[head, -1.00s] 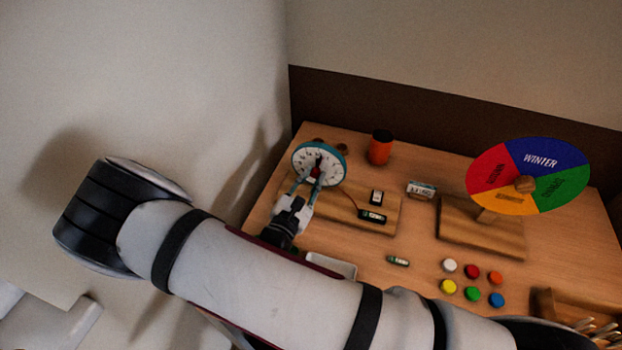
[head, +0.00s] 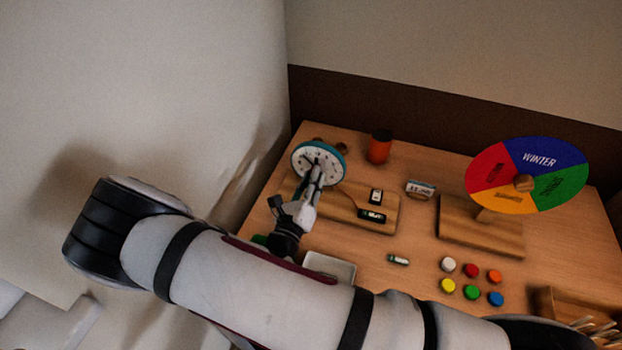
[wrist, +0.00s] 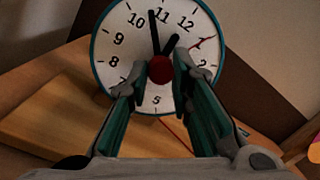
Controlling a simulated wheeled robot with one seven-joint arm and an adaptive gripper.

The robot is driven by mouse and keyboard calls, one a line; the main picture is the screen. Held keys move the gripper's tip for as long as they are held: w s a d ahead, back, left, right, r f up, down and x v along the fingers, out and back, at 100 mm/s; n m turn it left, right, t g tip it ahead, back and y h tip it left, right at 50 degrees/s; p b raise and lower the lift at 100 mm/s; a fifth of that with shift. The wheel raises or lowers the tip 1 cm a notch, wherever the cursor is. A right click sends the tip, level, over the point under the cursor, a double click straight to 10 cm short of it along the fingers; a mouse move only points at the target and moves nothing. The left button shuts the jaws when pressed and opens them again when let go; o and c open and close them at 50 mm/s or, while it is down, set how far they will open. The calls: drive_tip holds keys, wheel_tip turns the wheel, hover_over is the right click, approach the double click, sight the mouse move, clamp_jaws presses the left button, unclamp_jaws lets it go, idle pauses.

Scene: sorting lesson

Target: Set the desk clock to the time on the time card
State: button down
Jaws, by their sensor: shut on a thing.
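The desk clock (head: 334,167), a round white dial with a teal rim, stands at the wooden board's (head: 388,216) left end. Its face fills the upper wrist view (wrist: 135,48), appearing turned, with 12 at upper right. The long black hand points between 10 and 11, the short one near 12. A thin red hand points between 12 and 2. My gripper (wrist: 160,75) is shut on the red centre knob (wrist: 160,69), one finger on each side, hiding some lower numerals. The head view shows my gripper (head: 316,174) before the dial. The time card (head: 420,189) stands right of the board; its print is unclear.
An orange cup (head: 379,149) stands behind the board. A season wheel (head: 548,160) stands at right. Several coloured buttons (head: 472,270), a small battery-like cylinder (head: 398,260) and a white tray (head: 343,267) lie in front. A wall is close on the left.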

drive_tip(key=shift+n, duration=1.8)
drive_tip(key=c, duration=1.4)
unclamp_jaws()
drive_tip(key=shift+y, duration=0.4)
drive_tip(key=v, duration=1.2)
drive_tip(key=shift+f, duration=0.2)
